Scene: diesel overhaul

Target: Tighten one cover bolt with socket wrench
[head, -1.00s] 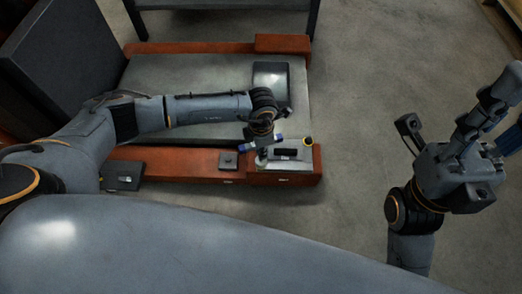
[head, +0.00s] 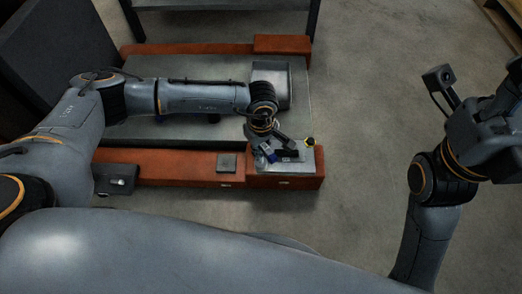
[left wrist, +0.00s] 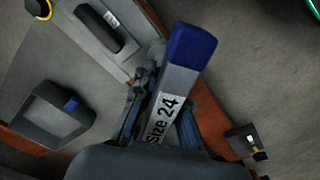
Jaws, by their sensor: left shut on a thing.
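My left gripper (head: 264,137) is shut on the socket wrench (left wrist: 174,92), over the front right corner of the low platform. The wrench is a flat grey bar with a blue end and a "Size 24" label in the left wrist view. Small dark metal parts sit beside the bar, and I cannot tell whether the wrench touches a bolt. No cover bolt is clearly distinguishable. My right gripper (head: 490,128) is away from the platform at the right edge, partly cut off, with its fingers unclear.
A black block (head: 287,155) and a yellow-ringed round part (head: 309,141) lie close to the left gripper. A grey tray (head: 285,84) stands farther back on the platform. A small dark pad (head: 227,162) sits on the orange front rail (head: 190,162). Open floor lies to the right.

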